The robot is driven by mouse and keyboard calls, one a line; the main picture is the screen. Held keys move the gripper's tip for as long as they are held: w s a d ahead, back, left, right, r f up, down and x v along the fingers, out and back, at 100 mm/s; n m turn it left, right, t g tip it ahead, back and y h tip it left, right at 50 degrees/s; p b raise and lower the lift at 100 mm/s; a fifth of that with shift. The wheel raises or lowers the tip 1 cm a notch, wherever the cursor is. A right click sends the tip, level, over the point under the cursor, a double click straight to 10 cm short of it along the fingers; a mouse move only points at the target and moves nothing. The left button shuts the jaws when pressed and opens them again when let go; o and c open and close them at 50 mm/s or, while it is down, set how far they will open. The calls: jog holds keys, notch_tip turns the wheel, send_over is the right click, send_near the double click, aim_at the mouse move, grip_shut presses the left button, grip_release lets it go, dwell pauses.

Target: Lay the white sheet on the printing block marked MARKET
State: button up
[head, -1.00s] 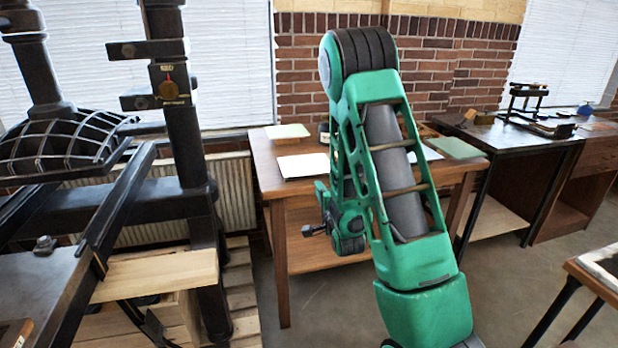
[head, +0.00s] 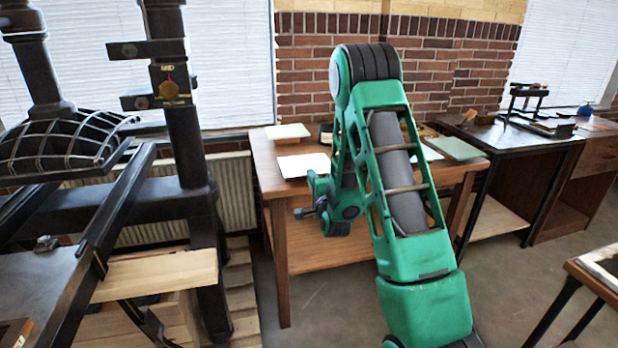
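A white sheet (head: 303,165) lies flat on the left part of the wooden table (head: 270,176) by the brick wall. Another white sheet (head: 430,153) shows partly behind my green arm on the same table. My gripper end (head: 303,213) hangs in front of the table, below the level of its top and apart from the sheets. Its fingers are too small and turned to make out. No marking reading MARKET can be read in this view, so I cannot tell which thing is that printing block.
Pale green sheets (head: 287,131) and (head: 457,148) lie on the table's back left and right. A large black press (head: 180,130) stands at left. A dark-topped bench (head: 500,136) with a small press stands at right. Another table edge (head: 590,284) is at lower right.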

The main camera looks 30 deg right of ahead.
jog(key=shift+x, duration=0.85)
jog(key=shift+r, duration=0.1)
grip_shut()
notch_tip(320, 180, up, 3)
jog(key=shift+d, duration=0.1)
jog(key=shift+s, duration=0.15)
jog(key=s+a+r, duration=0.2)
jog(key=s+r, duration=0.1)
jog(key=s, duration=0.3)
jog(key=shift+s, duration=0.2)
dwell(0.7)
